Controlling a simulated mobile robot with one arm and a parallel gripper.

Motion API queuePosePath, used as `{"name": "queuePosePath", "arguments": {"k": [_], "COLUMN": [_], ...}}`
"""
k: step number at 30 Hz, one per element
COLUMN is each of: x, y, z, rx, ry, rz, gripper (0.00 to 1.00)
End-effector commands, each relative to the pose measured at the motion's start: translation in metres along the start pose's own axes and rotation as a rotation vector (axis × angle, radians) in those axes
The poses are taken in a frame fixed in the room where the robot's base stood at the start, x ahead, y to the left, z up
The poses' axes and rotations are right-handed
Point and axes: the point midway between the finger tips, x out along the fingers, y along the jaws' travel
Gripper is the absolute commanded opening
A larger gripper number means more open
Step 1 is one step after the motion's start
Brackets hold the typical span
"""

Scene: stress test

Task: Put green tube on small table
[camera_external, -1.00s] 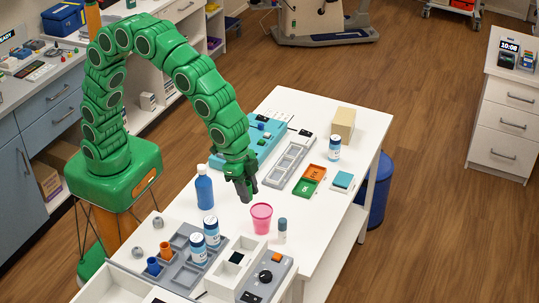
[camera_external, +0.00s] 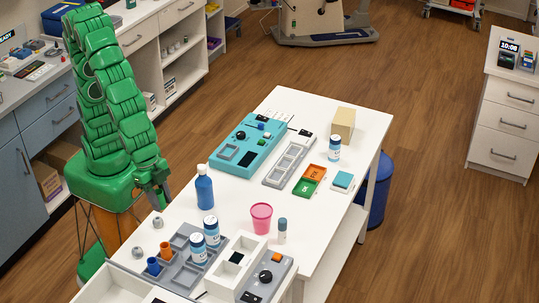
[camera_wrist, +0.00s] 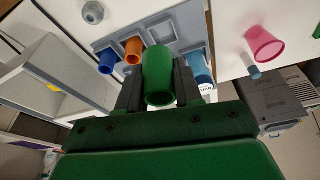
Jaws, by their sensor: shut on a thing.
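The green tube (camera_wrist: 158,78) sits between the two dark fingers of my gripper (camera_wrist: 160,88) in the wrist view. My gripper is shut on it, and its open round end faces the camera. In the external view my gripper (camera_external: 161,198) hangs low beside my base, at the left edge of the white table (camera_external: 326,222). A small white drawer unit (camera_external: 503,120) stands apart at the far right. I cannot tell which of these is the small table.
The white table holds a blue bottle (camera_external: 205,192), a pink cup (camera_external: 261,218), a grey tray (camera_external: 181,272) with orange and blue tubes and labelled bottles, and a teal panel (camera_external: 236,163). A blue bin (camera_external: 379,195) stands behind it. Wooden floor is clear to the right.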

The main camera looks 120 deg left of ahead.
Motion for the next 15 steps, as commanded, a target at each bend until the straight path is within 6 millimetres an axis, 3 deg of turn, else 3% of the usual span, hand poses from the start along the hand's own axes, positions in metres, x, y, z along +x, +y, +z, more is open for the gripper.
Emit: {"name": "queuePosePath", "arguments": {"k": [5,15], "x": [-0.003,0.037], "y": [0.007,0.005], "z": [0.015,0.025], "rx": [0.008,0.007], "ry": [0.001,-0.004], "rz": [0.002,0.000], "gripper": [0.01,0.01]}}
